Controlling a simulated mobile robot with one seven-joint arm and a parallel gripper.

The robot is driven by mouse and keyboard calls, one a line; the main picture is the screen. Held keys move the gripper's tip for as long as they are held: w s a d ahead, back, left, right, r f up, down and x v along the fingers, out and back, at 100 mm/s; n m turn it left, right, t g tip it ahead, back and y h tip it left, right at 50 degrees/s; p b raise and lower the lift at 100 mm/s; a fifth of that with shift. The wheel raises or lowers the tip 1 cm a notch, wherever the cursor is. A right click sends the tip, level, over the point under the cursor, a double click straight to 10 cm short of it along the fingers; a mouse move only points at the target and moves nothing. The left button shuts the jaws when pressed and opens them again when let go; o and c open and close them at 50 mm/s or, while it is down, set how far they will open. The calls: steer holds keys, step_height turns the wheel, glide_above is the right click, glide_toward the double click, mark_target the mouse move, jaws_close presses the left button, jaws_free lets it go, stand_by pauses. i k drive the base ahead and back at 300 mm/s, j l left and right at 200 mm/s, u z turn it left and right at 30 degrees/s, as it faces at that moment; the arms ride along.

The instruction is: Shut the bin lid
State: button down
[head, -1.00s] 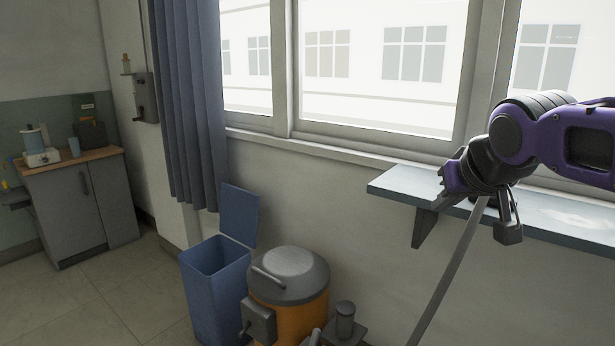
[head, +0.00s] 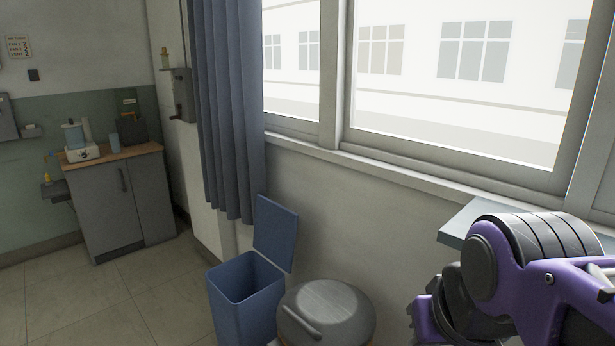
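The blue bin (head: 246,296) stands on the floor below the window, at the lower middle of the head view. Its blue lid (head: 275,233) is open, standing up and leaning back from the rear right edge. The bin's inside looks empty as far as it shows. My gripper (head: 424,322) is at the lower right, well to the right of the bin and apart from it. Its fingertips are partly cut off or hidden at the bottom edge, so its opening cannot be told.
A round container with a grey lid (head: 326,312) stands close to the right of the bin. A wall shelf (head: 462,222) is behind my arm. A blue curtain (head: 229,120) hangs behind the bin. A grey cabinet (head: 122,203) stands at the left; the floor (head: 130,295) before it is clear.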

mark_target(275, 227)
steer(key=u, duration=0.7)
steer(key=i+j+u, duration=0.15)
steer(key=j, duration=0.25)
steer(key=i+j+u, duration=0.2)
steer(key=j, duration=0.2)
steer(key=i+j+u, duration=0.15)
steer(key=j, duration=0.2)
steer(key=i+j+u, duration=0.2)
steer(key=j, duration=0.15)
steer(key=i+j+u, duration=0.15)
steer(key=i, duration=0.25)
steer(key=i+j+u, duration=0.15)
steer(key=i+j, duration=0.15)
steer(key=i, duration=0.15)
steer(key=i+z, duration=0.2)
steer(key=i, duration=0.35)
steer(key=i+j+z, duration=0.2)
steer(key=i, duration=0.4)
steer(key=i+l+z, duration=0.1)
steer(key=i+z, duration=0.65)
steer(key=z, duration=0.25)
steer(key=i+z, duration=0.15)
steer(key=z, duration=0.25)
steer(key=i+z, duration=0.15)
steer(key=z, duration=0.3)
steer(key=i+z, duration=0.1)
steer(key=z, duration=0.3)
